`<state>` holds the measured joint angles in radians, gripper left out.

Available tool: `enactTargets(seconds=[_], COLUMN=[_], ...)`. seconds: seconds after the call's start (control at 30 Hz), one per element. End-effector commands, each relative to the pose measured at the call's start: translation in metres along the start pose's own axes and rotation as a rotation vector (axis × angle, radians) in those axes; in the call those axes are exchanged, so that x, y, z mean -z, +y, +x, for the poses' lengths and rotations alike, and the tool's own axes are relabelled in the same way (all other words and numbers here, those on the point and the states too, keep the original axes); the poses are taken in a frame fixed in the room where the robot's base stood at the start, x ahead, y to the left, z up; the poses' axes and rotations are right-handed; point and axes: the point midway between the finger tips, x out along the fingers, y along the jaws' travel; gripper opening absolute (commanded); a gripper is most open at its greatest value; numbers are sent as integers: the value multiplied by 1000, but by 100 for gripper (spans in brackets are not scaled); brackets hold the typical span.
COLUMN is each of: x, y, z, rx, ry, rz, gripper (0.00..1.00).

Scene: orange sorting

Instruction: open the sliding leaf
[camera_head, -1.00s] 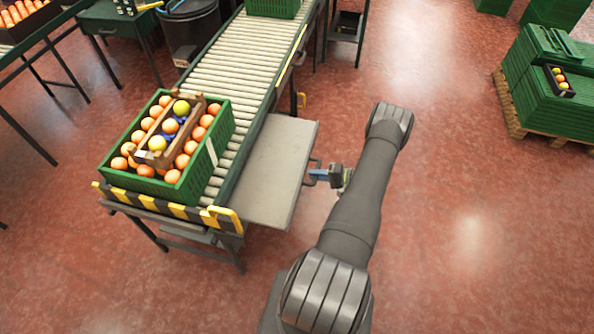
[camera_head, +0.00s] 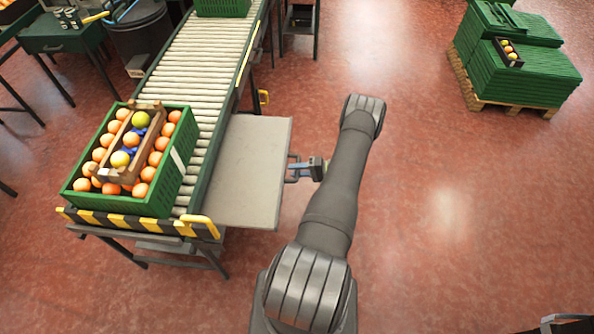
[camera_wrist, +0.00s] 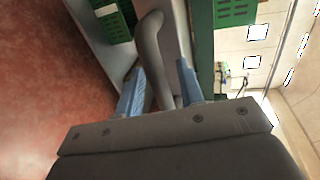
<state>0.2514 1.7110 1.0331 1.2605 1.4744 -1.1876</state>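The sliding leaf (camera_head: 245,170) is a flat grey panel that sticks out from the right side of the roller conveyor, with bare panel showing on top. A grey bar handle (camera_head: 291,170) stands on its right edge. My gripper (camera_head: 300,169) reaches this handle from the right. In the wrist view the handle (camera_wrist: 153,50) runs between the two blue fingers of my gripper (camera_wrist: 162,88). The bar's lower end is hidden behind the gripper body.
A green crate (camera_head: 171,180) of oranges, with a small wooden box on top, stands on the conveyor (camera_head: 205,65). A striped bumper (camera_head: 130,222) closes the conveyor's near end. Stacked green crates (camera_head: 540,80) stand on a pallet at upper right.

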Motion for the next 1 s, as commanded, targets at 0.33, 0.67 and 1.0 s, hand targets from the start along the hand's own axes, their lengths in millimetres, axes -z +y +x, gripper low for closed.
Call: enactTargets(seconds=[0.33,0.67,1.0], x=[0,0,0], y=[0,0,0], z=[-28,-110,-167], rx=[0,-1,0], ry=[4,4,2], rz=[0,-1,0], gripper=[35,35,35])
